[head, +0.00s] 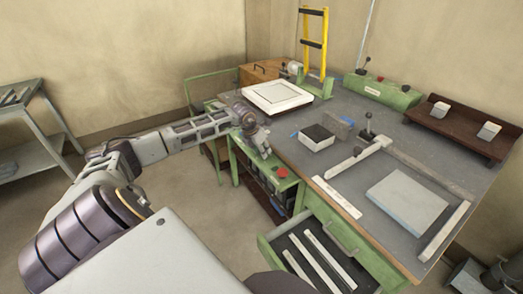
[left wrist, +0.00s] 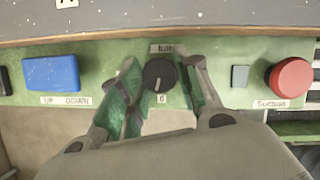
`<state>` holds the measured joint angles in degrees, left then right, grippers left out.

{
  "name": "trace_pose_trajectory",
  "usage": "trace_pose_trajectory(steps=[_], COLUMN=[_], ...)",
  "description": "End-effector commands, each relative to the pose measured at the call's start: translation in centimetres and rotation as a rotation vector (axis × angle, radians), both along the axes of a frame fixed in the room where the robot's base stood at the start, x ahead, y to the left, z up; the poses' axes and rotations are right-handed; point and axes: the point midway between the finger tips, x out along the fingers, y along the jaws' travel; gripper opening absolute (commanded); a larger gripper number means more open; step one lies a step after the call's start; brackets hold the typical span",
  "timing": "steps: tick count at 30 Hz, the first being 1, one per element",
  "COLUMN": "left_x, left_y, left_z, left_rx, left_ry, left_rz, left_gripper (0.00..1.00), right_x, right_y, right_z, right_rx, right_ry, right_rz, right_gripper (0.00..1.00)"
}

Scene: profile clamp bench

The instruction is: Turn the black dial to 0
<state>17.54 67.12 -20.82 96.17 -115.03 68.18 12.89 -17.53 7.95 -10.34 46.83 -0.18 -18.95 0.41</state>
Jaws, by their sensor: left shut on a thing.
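The black dial (left wrist: 160,75) sits on the green panel (left wrist: 110,60) on the bench's front side. A pale mark on its face points down, toward the "0" printed below it. Another label sits just above the dial. My left gripper (left wrist: 156,72) has one finger on each side of the dial and is shut on it. In the head view my left gripper (head: 263,148) reaches down at the panel, and the dial is hidden there. My right gripper is not in view.
On the panel, a blue switch (left wrist: 50,73) is left of the dial; a small grey square (left wrist: 240,76) and a red button (left wrist: 289,77) are right of it. The bench edge (left wrist: 160,27) runs close above. An open drawer (head: 310,262) juts out on the right.

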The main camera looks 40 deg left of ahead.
Motion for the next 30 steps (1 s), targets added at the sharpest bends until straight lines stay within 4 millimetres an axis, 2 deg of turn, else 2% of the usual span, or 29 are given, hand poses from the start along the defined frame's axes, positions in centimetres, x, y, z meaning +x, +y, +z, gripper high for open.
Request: trace_pose_trajectory(steps=[14, 24, 30], left_x=[0.0, 0.0, 0.0], left_y=[-0.2, -0.2, -0.2], left_z=[0.0, 0.0, 0.0], left_rx=[0.0, 0.001, 0.001], left_ry=[-0.001, 0.0, 0.0], left_rz=[0.203, 0.236, 0.236], left_gripper=[0.09, 0.09, 0.09], right_x=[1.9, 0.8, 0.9], right_y=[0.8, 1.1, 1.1], right_z=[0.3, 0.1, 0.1], right_rx=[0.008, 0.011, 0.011], right_ry=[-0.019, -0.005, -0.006], right_rz=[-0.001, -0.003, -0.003], right_gripper=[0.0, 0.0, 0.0])
